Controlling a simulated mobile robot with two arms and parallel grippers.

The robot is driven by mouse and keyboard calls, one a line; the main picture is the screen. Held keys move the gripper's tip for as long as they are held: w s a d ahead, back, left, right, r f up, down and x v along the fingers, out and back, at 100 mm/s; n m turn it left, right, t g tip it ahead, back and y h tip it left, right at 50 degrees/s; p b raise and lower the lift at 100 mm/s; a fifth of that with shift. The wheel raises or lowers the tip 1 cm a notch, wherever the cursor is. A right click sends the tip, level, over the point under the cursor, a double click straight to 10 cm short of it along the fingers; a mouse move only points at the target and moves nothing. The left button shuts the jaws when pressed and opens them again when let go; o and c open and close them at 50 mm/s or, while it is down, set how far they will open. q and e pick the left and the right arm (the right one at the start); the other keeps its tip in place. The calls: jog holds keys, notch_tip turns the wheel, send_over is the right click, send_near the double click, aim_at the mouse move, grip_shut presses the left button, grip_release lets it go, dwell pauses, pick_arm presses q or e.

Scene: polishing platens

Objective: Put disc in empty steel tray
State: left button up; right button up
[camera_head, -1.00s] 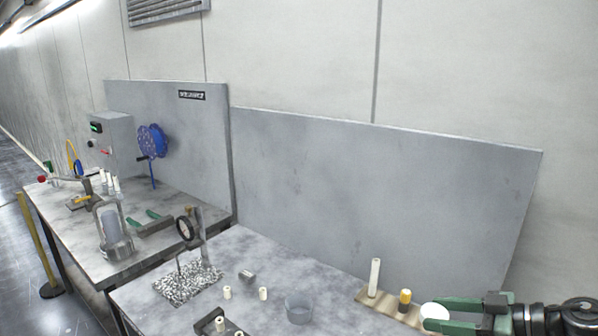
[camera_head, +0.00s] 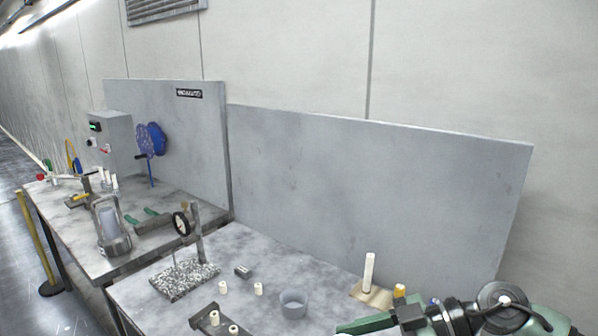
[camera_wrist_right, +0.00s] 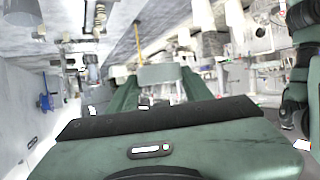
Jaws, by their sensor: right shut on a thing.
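My right gripper (camera_head: 352,327) is at the bottom right in the head view, its green fingers pointing left over the near table. The right wrist view shows its two green fingers with a pale flat thing, seemingly the disc (camera_wrist_right: 162,74), between the tips. The gripper is shut on it. In the head view the disc is hidden or below the picture edge. I cannot pick out a flat empty steel tray for certain. My left gripper is not in view.
The near table (camera_head: 250,245) holds a speckled plate with a gauge stand (camera_head: 184,280), small white cylinders, a dark holder (camera_head: 208,320) and a wooden block with a white rod (camera_head: 369,272). A grey panel (camera_head: 370,190) stands behind. A second table (camera_head: 80,235) is at left.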

jog(key=s+a+r+n+g, duration=0.1)
jog(key=s+a, duration=0.3)
jog(key=d+f+m+t+h+b, duration=0.2)
jog(key=d+f+m+t, duration=0.5)
jog(key=d, duration=0.7)
jog(key=shift+s+f+t+h, duration=0.3)
jog(key=shift+s+f+h, duration=0.1)
jog(key=shift+f, duration=0.15)
jog(key=shift+w, duration=0.1)
